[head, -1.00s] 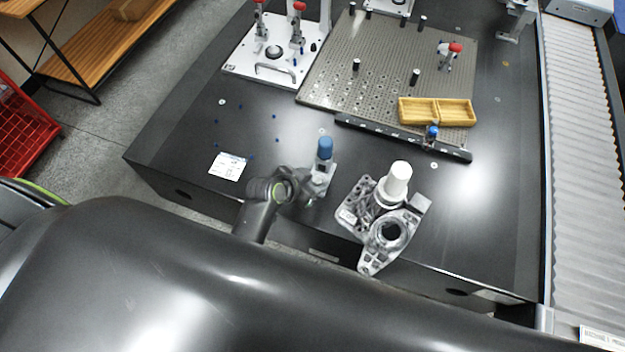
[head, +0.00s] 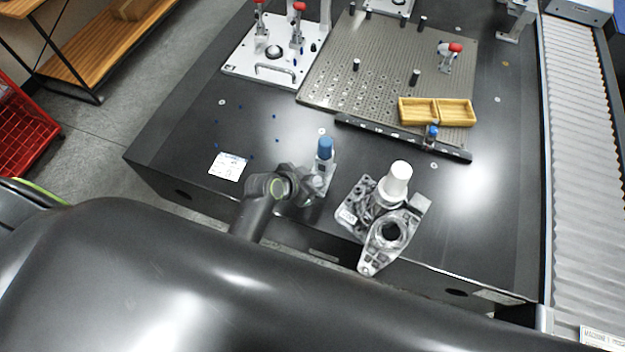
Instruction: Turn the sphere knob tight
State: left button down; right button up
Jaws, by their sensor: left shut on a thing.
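A dark, rounded knob (head: 273,52) sits on the white fixture plate at the upper left; I cannot tell for sure that it is the sphere knob. My left gripper (head: 312,186) is low over the front part of the black table, far from that plate. It is shut at the lower part of an upright blue-capped bottle (head: 325,150). The fingers and the bottle's foot are small and partly hidden, so the exact grip is unclear. My right gripper is out of view.
A grey metal casting (head: 388,232) and a white-capped cylinder (head: 397,182) stand just right of the gripper. Behind are a black rail (head: 380,133), a yellow tray (head: 420,108) and a perforated plate (head: 340,75).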

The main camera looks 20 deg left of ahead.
pick_arm(q)
jog(key=shift+w+a+m+g+h, duration=0.15)
jog(key=shift+m+g+h, duration=0.35)
jog(key=shift+m+h, duration=0.5)
jog(key=c, duration=1.2)
grip_release()
jog(key=b+v, duration=0.1)
jog(key=v, duration=1.6)
jog(key=shift+r, duration=0.3)
